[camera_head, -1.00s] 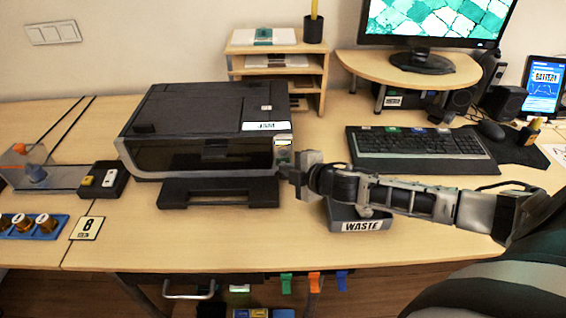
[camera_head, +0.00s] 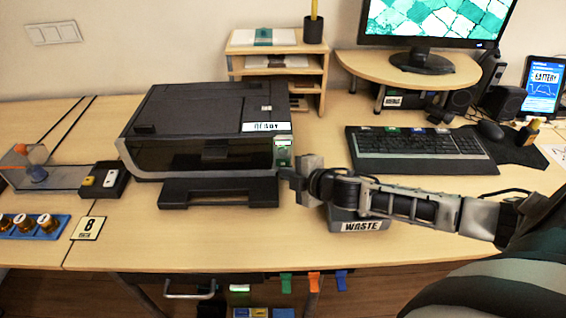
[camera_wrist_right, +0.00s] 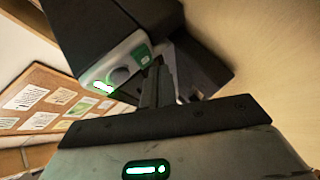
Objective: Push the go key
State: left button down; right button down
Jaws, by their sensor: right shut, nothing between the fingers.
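The black printer (camera_head: 200,110) stands on the desk with a pale control panel (camera_head: 283,145) on its front right corner. Green shows on this panel; the go key's marking is too small to read. In the right wrist view the panel (camera_wrist_right: 128,68) carries a green square key (camera_wrist_right: 142,52), a grey round part and a lit green-white oval (camera_wrist_right: 103,88). My right gripper (camera_head: 287,173) is shut and empty, just below the panel. Its fingers (camera_wrist_right: 157,70) lie close beside the green square; I cannot tell whether they touch it. My left gripper is out of view.
The printer's label (camera_head: 266,127) appears to read READY. The output tray (camera_head: 218,192) juts out at the front. A grey WASTE bin (camera_head: 360,225) sits under my right forearm. The keyboard (camera_head: 420,153) lies to the right. Desk in front of the printer is clear.

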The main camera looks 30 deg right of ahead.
jog(key=shift+s+a+p, duration=0.25)
jog(key=shift+s+a, duration=0.2)
jog(key=shift+s, duration=0.25)
jog(key=shift+s+a+p, duration=0.2)
jog(key=shift+s+a, duration=0.2)
jog(key=shift+s, duration=0.35)
jog(key=shift+s+a+p, duration=0.25)
jog(key=shift+s+a, duration=0.2)
jog(key=shift+s, duration=0.25)
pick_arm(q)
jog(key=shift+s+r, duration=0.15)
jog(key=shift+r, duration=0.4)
pick_arm(e)
jog(key=shift+a, duration=0.1)
